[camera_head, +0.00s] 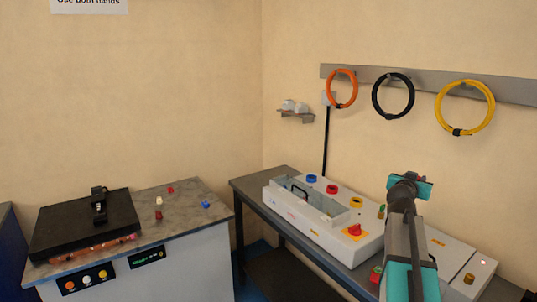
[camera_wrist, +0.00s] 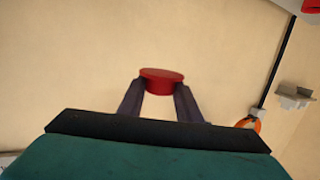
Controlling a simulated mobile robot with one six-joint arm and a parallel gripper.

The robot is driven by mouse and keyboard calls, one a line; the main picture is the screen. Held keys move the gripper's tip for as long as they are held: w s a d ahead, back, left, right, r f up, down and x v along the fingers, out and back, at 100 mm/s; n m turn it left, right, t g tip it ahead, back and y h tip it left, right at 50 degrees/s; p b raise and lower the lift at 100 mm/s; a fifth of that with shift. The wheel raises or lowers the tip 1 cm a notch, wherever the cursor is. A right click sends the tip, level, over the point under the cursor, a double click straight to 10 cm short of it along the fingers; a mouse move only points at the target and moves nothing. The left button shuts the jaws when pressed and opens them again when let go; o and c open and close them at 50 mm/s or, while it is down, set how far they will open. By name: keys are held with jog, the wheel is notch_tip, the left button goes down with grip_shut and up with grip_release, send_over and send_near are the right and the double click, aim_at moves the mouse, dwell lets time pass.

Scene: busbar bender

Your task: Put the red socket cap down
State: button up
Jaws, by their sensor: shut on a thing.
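The red socket cap (camera_wrist: 162,74) shows in the wrist view as a round red disc between the fingertips of my gripper (camera_wrist: 160,88). My gripper is shut on it and holds it in the air, with the plain wall behind it. Its underside is hidden. In the head view my arm rises over the right part of the white machine, and I cannot make out the fingers or the held cap there. A blue ring (camera_head: 311,178), a red ring (camera_head: 332,189) and a yellow ring (camera_head: 356,202) sit on the machine's back edge.
The white machine (camera_head: 318,228) stands on a dark bench and carries a red knob on a yellow plate (camera_head: 354,231). The left bench (camera_head: 185,220) has a black press (camera_head: 85,225), several small coloured pieces and clear surface. Cable coils (camera_head: 393,96) hang on the wall.

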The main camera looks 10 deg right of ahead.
jog(key=w+a+f+n+t+y, duration=0.1)
jog(key=w+a+f, duration=0.1)
jog(key=a, duration=0.5)
jog(key=w+a+f+n+t+y, duration=0.1)
jog(key=w+a+f+n+y, duration=0.1)
jog(key=a, duration=0.5)
jog(key=w+a+f+n+t+y, duration=0.1)
jog(key=w+a+f, duration=0.1)
jog(key=a, duration=0.5)
jog(key=shift+w+a+f+t+y, duration=0.15)
jog(key=shift+w+f+t+y, duration=0.2)
jog(key=shift+w, duration=0.35)
jog(key=a+n+y, duration=0.2)
jog(key=a, duration=0.4)
jog(key=s+a+n+t+y, duration=0.1)
jog(key=a+y, duration=0.2)
jog(key=a, duration=0.4)
jog(key=a+n+y, duration=0.2)
jog(key=a, duration=0.5)
jog(key=shift+s+n+t, duration=0.3)
jog(key=shift+s+t, duration=0.05)
jog(key=shift+s, duration=0.05)
jog(key=shift+f, duration=0.15)
